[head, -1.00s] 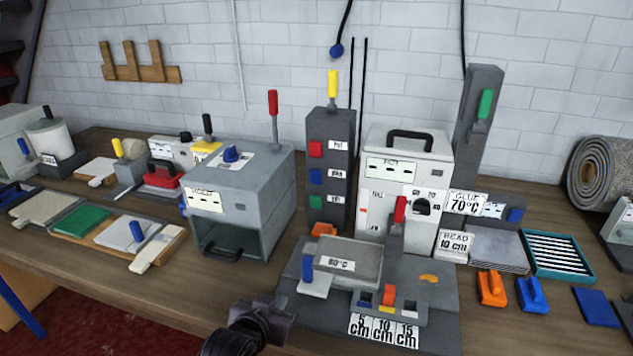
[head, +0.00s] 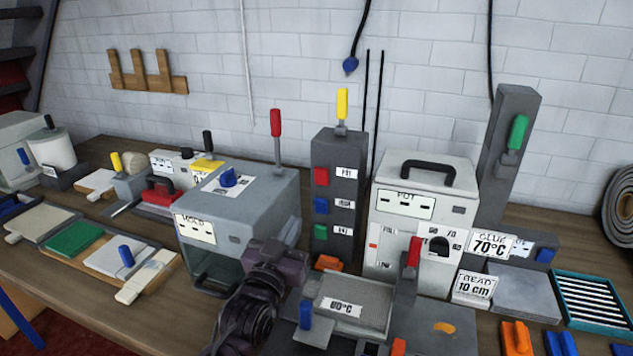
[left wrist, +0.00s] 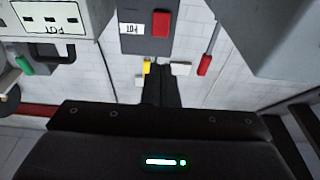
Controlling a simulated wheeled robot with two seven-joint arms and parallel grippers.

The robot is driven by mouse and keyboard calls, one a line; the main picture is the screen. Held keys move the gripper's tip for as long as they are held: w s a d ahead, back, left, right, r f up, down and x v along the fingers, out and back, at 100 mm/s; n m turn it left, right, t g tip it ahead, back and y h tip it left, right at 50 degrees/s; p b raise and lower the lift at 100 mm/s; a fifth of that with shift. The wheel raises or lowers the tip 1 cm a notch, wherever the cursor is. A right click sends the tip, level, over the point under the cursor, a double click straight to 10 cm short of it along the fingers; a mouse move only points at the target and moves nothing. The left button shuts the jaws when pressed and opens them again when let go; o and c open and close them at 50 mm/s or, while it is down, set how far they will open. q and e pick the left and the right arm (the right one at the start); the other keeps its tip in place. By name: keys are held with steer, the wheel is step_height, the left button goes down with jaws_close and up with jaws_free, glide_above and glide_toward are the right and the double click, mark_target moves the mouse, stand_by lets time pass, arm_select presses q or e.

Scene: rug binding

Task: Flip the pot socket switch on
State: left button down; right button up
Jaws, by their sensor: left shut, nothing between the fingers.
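The socket tower (head: 345,195) is a dark upright block with a red switch (head: 321,177) beside a label reading POT, and blue and green switches below it. The red switch also shows in the left wrist view (left wrist: 161,24), where the picture is upside down. My left gripper (head: 290,255) is shut and empty, in front of the grey oven-like box and below and left of the tower. Its fingers (left wrist: 162,75) point toward the tower and appear apart from the switch. My right gripper is not in view.
The grey box (head: 265,190) with a red lever (head: 276,122) stands left of the tower. The white pot unit (head: 425,170) with a black handle stands to its right. An orange piece (head: 328,263) lies at the tower's foot. A hot plate (head: 345,300) lies in front.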

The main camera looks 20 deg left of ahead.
arm_select(q)
steer(key=w, duration=0.2)
steer(key=p, duration=0.4)
glide_toward(321, 174)
steer(key=w, duration=0.3)
steer(key=w+r+p, duration=0.1)
steer(key=w, duration=0.1)
steer(key=shift+w+d+r, duration=0.1)
steer(key=shift+w+r, duration=0.05)
steer(key=shift+w+p, duration=0.35)
steer(key=shift+w, duration=0.4)
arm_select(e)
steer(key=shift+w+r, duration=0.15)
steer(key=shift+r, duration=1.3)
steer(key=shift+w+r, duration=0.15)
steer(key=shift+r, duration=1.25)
